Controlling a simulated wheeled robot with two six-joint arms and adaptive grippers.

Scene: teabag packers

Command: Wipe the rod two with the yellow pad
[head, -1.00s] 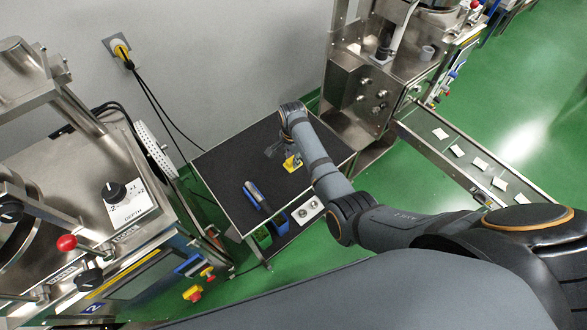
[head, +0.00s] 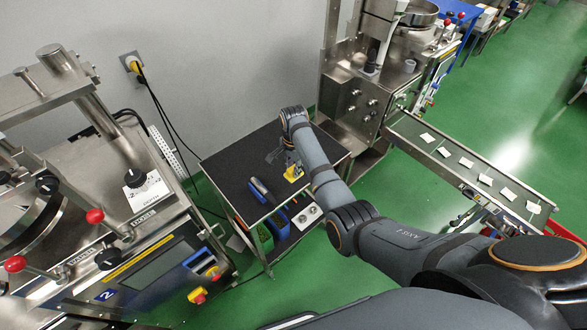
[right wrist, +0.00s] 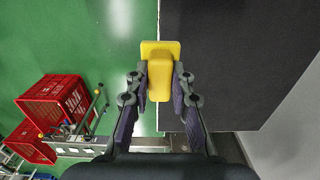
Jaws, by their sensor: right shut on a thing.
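My right gripper (head: 289,163) is shut on the yellow pad (head: 293,174). In the right wrist view the yellow pad (right wrist: 160,68) sits between both fingers (right wrist: 160,85), with its broad end out past the tips. The pad is held over or near the edge of the dark-topped cart (head: 228,172); its height above the top is hard to judge. At the left stands the machine marked 2 (head: 107,296), with metal levers ending in red knobs (head: 95,215). I cannot tell which part is rod two. My left gripper is out of view.
A blue-and-black handled tool (head: 262,190) lies on the cart. A second machine (head: 350,95) with a conveyor (head: 440,150) carrying several white packets stands at the right. In the right wrist view red crates (right wrist: 52,100) stand on the green floor. Cables hang from the wall socket (head: 131,68).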

